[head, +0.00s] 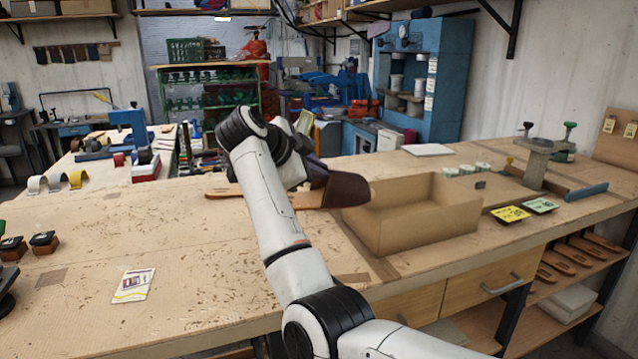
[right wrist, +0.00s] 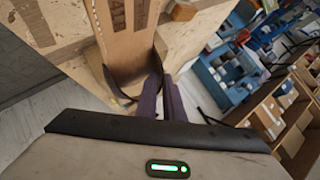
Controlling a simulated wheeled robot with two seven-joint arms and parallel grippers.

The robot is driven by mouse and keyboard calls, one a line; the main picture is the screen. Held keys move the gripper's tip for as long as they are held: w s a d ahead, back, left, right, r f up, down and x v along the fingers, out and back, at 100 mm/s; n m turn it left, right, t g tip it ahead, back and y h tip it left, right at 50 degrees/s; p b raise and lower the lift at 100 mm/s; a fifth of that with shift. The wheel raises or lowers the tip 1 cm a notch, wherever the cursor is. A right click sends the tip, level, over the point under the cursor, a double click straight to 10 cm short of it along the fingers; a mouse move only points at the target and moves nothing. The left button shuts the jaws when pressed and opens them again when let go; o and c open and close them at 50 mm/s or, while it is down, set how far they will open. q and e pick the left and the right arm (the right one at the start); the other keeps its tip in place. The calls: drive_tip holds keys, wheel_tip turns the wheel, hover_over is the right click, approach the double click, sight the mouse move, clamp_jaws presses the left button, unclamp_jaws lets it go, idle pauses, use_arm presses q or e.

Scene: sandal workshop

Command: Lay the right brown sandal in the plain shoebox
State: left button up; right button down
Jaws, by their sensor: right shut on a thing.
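The brown sandal (head: 346,189) has a dark brown strap end and a lighter tan sole reaching left behind my arm. My right gripper (head: 318,176), with purple fingers, is shut on the sandal near the strap end. Its fingers also show close together in the right wrist view (right wrist: 161,98). The plain shoebox (head: 412,232) is open, unmarked cardboard, on the bench right of the gripper. The sandal's strap end overlaps the box's back left corner in the head view. I cannot tell whether they touch. My left gripper is out of view.
Yellow (head: 509,214) and green (head: 540,205) cards lie right of the box, near a press (head: 540,160). A printed card (head: 133,285) lies on the workbench (head: 200,255) at the left.

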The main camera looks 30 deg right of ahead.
sight(319, 194)
drive_tip(key=shift+f, duration=1.2)
drive_tip(key=shift+f, duration=0.15)
drive_tip(key=shift+f, duration=0.1)
drive_tip(key=c, duration=1.9)
unclamp_jaws()
drive_tip(key=shift+o, duration=0.2)
